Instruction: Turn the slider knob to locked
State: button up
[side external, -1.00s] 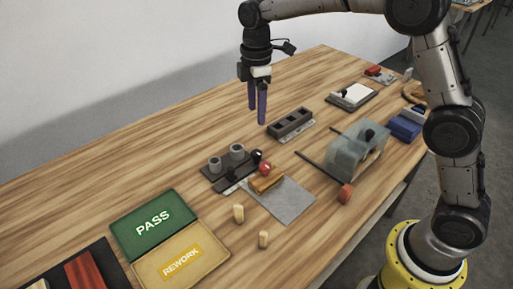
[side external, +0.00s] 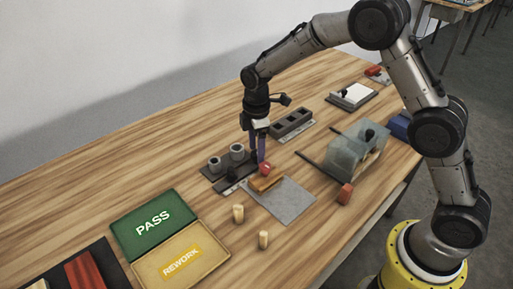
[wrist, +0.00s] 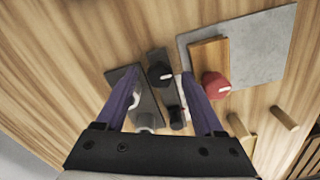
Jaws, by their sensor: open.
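A black knob with a white mark (wrist: 160,74) shows in the wrist view between the two purple fingers. A red knob with a white mark (wrist: 216,86) is just right of the right finger; it also shows in the side view (side external: 265,169). I cannot read which is the slider knob or any locked marking. My gripper (side external: 257,158) is open and low, pointing down at the knobs; its fingers hide the black knob in the side view. In the wrist view my gripper (wrist: 160,76) has its fingertips either side of the black knob; contact cannot be told.
A dark plate (side external: 212,176) with two grey cylinders is left of the gripper. A tan block lies on a grey sheet (side external: 288,205) beside the red knob. A dark slotted block (side external: 291,123) stands behind. Two wooden pegs (side external: 238,214) are in front.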

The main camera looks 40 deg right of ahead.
jog(key=shift+c, duration=0.2)
grip_shut()
